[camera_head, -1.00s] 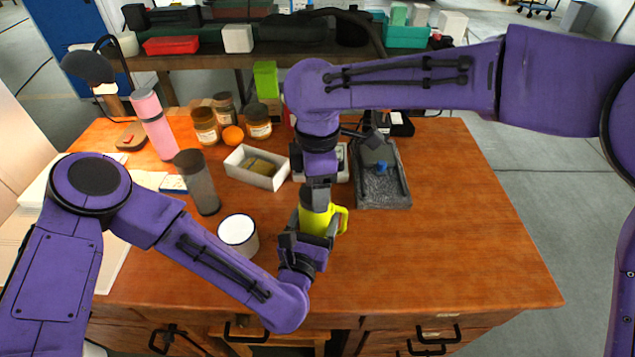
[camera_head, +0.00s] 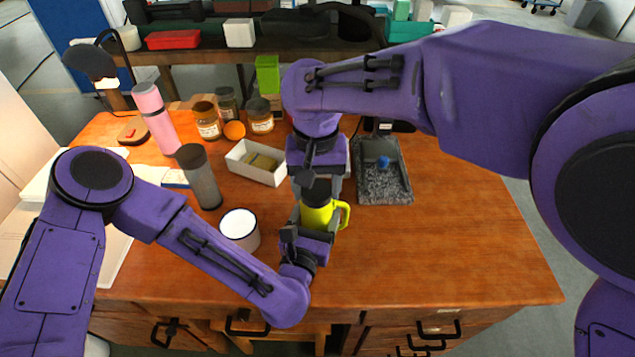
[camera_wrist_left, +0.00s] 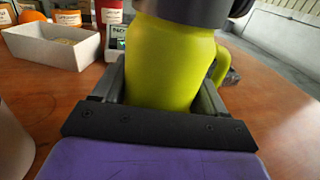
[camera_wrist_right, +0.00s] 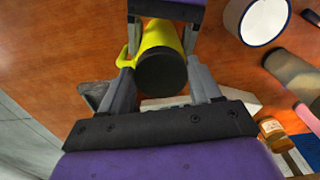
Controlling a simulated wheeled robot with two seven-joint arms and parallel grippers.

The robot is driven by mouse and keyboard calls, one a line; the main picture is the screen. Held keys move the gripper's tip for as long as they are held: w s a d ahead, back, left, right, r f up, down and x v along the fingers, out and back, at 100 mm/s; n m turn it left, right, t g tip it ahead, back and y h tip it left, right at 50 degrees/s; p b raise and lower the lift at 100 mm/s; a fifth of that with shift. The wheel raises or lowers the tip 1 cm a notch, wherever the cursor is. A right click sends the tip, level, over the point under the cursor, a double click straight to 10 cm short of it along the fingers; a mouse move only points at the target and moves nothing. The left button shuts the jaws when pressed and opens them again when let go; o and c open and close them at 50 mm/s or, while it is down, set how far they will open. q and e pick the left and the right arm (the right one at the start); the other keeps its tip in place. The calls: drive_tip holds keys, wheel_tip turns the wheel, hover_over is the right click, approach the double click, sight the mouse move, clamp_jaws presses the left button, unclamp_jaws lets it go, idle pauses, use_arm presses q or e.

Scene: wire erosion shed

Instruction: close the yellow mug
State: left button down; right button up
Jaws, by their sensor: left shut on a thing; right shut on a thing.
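The yellow mug (camera_head: 317,214) stands upright near the middle of the wooden table, its handle on the right. My left gripper (camera_wrist_left: 165,85) is shut around the mug's body from the front. The black lid (camera_wrist_right: 162,73) is on top of the mug, and it also shows above the body in the left wrist view (camera_wrist_left: 185,10). My right gripper (camera_head: 317,186) comes from above, shut on the lid, with one finger on each side. No clear gap shows between lid and mug; how tightly it is seated I cannot tell.
A white mug (camera_head: 239,229) stands close to the left of my left gripper. Behind are a grey tumbler (camera_head: 200,178), a white box (camera_head: 237,164) and several jars. A grey tray (camera_head: 384,185) lies behind right. The table's right side is clear.

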drive_tip(key=o, duration=1)
drive_tip(key=shift+o, duration=0.2)
drive_tip(key=shift+r, duration=2.25)
